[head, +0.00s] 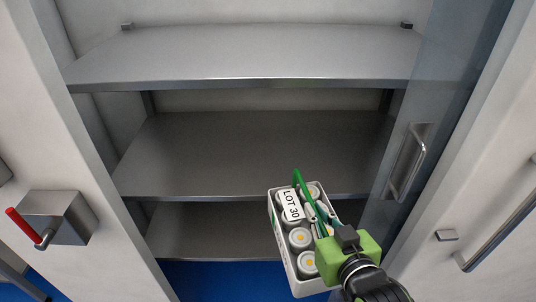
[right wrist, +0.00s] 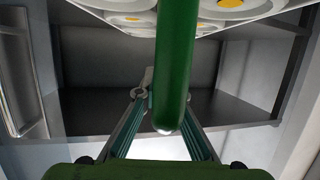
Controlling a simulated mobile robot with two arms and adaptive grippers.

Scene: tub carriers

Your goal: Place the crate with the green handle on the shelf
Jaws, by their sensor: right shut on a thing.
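The white crate (head: 277,228) with a green handle (head: 302,186) hangs in front of the shelf unit in the head view. It holds several white-lidded containers and a label reading "LOT 30". My right gripper (head: 325,225) is shut on the green handle, which also shows large in the right wrist view (right wrist: 176,60). The crate's underside and far side are hidden. The shelf unit has a top shelf (head: 240,55), a middle shelf (head: 250,150) and a lower shelf (head: 210,232), all bare where visible. The crate overlaps the front edges of the middle and lower shelves in the picture. My left gripper is not in view.
A glass door (head: 440,80) with a metal handle (head: 408,162) stands open at the right, close to my right arm. A grey box with a red lever (head: 55,217) is on the left panel. The floor (head: 225,280) is blue.

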